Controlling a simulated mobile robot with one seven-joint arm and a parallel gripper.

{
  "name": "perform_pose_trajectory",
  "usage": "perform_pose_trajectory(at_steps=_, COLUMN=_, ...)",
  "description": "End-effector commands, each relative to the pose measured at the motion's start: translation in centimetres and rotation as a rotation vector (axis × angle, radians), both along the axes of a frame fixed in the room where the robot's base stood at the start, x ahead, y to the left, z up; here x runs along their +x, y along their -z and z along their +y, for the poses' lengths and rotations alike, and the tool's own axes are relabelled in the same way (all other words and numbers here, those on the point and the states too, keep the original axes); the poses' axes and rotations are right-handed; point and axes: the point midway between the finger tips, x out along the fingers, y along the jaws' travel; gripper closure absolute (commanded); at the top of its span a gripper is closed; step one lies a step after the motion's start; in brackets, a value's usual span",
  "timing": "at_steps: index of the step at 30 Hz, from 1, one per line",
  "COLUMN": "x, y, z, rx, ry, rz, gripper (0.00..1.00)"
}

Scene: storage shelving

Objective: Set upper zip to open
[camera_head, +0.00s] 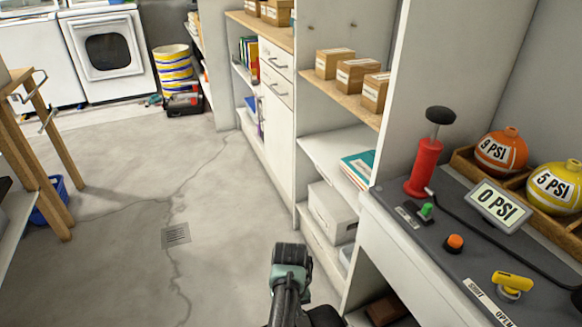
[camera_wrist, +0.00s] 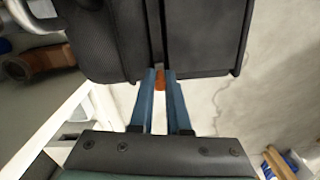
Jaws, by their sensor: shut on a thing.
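A black fabric case (camera_wrist: 205,40) fills the top of the wrist view, with a dark vertical seam (camera_wrist: 157,35) down its middle. My gripper (camera_wrist: 160,74) has its two blue fingers close together at the case's lower edge.
A grey-topped counter (camera_head: 455,245) with a red pump (camera_head: 425,166) and a 0 PSI display (camera_head: 498,204) stands at the right. The concrete floor (camera_head: 120,235) at left is mostly clear.

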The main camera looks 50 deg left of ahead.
Motion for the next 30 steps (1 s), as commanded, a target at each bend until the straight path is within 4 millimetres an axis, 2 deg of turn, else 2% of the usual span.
perform_pose_trajectory(at_steps=2, x=0.1, y=-0.2, z=0.6, rx=0.016, ry=-0.005, rz=-0.010, gripper=1.00)
perform_pose_trajectory(at_steps=3, x=0.1, y=-0.2, z=0.6, rx=0.017, ry=-0.006, rz=-0.010, gripper=0.80)
perform_pose_trajectory(at_steps=7, x=0.1, y=-0.2, z=0.5, rx=0.015, ry=-0.005, rz=-0.009, gripper=0.57)
perform_pose_trajectory(at_steps=15, x=0.1, y=-0.1, z=0.3, rx=0.010, ry=-0.003, rz=-0.006, gripper=0.55)
perform_pose_trajectory(at_steps=19, x=0.1, y=-1.0, z=0.3, rx=0.010, ry=-0.002, rz=-0.007, gripper=0.55)
perform_pose_trajectory(at_steps=23, x=0.1, y=-3.2, z=0.3, rx=0.011, ry=-0.003, rz=-0.008, gripper=0.55)
perform_pose_trajectory(at_steps=30, x=0.2, y=-8.7, z=0.3, rx=0.013, ry=-0.003, rz=-0.010, gripper=0.55)
